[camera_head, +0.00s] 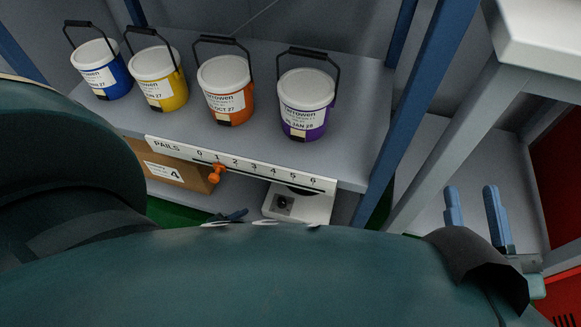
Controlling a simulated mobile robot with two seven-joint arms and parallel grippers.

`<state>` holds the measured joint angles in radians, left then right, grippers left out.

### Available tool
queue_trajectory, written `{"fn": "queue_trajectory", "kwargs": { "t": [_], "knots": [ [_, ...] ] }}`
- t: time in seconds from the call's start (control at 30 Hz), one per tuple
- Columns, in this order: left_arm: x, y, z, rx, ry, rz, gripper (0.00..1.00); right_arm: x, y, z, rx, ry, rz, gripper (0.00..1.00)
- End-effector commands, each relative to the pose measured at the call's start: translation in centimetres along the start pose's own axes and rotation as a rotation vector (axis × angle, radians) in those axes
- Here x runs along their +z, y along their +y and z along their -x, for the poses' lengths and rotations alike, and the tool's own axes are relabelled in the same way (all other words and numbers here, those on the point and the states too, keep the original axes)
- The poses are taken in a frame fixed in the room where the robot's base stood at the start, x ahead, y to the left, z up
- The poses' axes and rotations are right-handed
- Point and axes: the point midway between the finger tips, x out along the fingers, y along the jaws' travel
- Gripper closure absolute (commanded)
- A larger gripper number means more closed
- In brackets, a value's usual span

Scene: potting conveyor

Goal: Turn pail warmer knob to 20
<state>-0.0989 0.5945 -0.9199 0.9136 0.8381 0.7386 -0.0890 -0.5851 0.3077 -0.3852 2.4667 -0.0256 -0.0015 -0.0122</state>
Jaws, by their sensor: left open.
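A white unit (300,205) hangs under the front edge of the pail shelf, a little right of the picture's middle. It carries a small dark knob (283,203); its setting is too small to read. I take this unit to be the pail warmer.
Blue (115,77), yellow (172,90), orange (238,104) and purple (304,121) pails stand on the shelf (345,150). A numbered strip marked PAILS (270,170) has an orange marker (216,173) near 1. A cardboard box (180,170) sits below. A blue post (425,90) stands right.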

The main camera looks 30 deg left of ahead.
Motion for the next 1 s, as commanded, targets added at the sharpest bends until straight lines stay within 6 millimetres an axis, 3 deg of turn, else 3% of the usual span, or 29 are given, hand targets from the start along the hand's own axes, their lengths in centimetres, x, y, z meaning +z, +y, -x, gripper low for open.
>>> {"fn": "queue_trajectory", "kwargs": {
  "t": [0.17,0.6,0.8,1.0],
  "knots": [
    [0.3,-0.1,-1.9,-0.001,0.001,-0.002,0.53,-0.6,0.3,-0.5,-0.008,0.065,0.039,0.64],
    [0.4,-0.1,-10.8,0.0,0.001,-0.003,0.53,-5.3,1.4,-1.8,-0.045,0.412,0.261,0.64],
    [0.2,0.0,-12.7,0.0,0.0,-0.002,0.53,-6.9,1.3,-1.7,-0.055,0.507,0.323,0.64],
    [0.1,-0.1,-13.1,0.0,-0.002,-0.002,0.53,-7.4,1.3,-1.7,-0.057,0.529,0.336,0.64]
  ]
}}
